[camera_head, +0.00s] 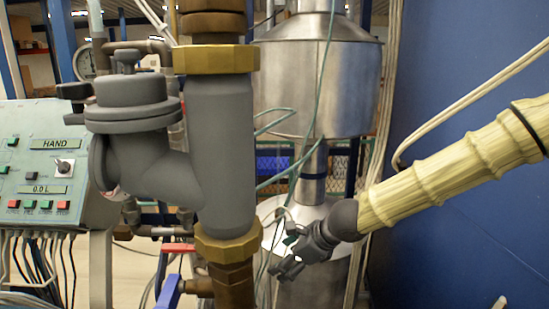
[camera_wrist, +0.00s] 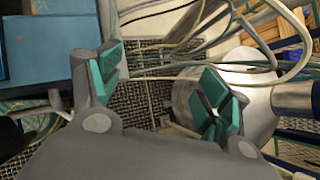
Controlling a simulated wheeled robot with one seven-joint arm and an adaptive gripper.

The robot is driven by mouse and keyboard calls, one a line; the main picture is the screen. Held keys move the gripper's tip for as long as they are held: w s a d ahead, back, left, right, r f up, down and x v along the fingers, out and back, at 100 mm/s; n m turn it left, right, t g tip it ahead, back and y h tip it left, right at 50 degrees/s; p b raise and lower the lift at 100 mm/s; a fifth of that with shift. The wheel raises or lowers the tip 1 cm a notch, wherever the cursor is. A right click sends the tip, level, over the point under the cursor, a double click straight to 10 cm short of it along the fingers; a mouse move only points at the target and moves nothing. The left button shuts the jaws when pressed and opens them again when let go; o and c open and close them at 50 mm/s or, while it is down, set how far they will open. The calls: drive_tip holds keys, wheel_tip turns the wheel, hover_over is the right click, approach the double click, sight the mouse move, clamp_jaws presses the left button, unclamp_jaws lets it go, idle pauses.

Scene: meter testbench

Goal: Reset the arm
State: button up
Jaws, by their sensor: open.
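My arm, in a ribbed pale yellow sleeve (camera_head: 450,165), reaches in from the right edge of the head view and slopes down to the left. My gripper (camera_head: 283,262) is dark grey and hangs in front of the lower steel vessel (camera_head: 325,285), right of the brass pipe fitting. In the wrist view my gripper (camera_wrist: 165,95) shows two fingers with green pads, spread wide apart. Nothing is between the pads. Whether a finger touches the vessel cannot be told.
A grey meter body (camera_head: 222,150) with brass nuts stands left of my gripper. A control panel (camera_head: 45,165) reading HAND is at the far left. A blue wall (camera_head: 480,240) lies behind my arm. Thin hoses (camera_wrist: 265,75) and cables run close to my gripper.

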drive_tip(key=s+d+f+n+g, duration=0.1)
drive_tip(key=s+d+f, duration=0.2)
drive_tip(key=f, duration=0.3)
drive_tip(key=s+d+f+g+h, duration=0.1)
drive_tip(key=s+d+f, duration=0.15)
drive_tip(key=f, duration=0.35)
drive_tip(key=s+d+f+n+g, duration=0.1)
drive_tip(key=s+d+f, duration=0.25)
drive_tip(key=f, duration=0.35)
drive_tip(key=s+d+f+n+h+p, duration=0.1)
drive_tip(key=s+d+f+n+h, duration=0.1)
drive_tip(key=s+f+n, duration=0.4)
drive_tip(key=s+d+f+n+g+h+p, duration=0.1)
drive_tip(key=s+d+f+n, duration=0.3)
drive_tip(key=s, duration=0.8)
drive_tip(key=s+d+f+n+h+p, duration=0.2)
drive_tip(key=s+d+f+n+p, duration=0.1)
drive_tip(key=s+f+n, duration=0.5)
drive_tip(key=shift+s+d+f+n+g+h, duration=0.2)
drive_tip(key=shift+s+d+n+g+h, duration=0.2)
drive_tip(key=shift+s+n, duration=0.55)
drive_tip(key=shift+s, duration=0.1)
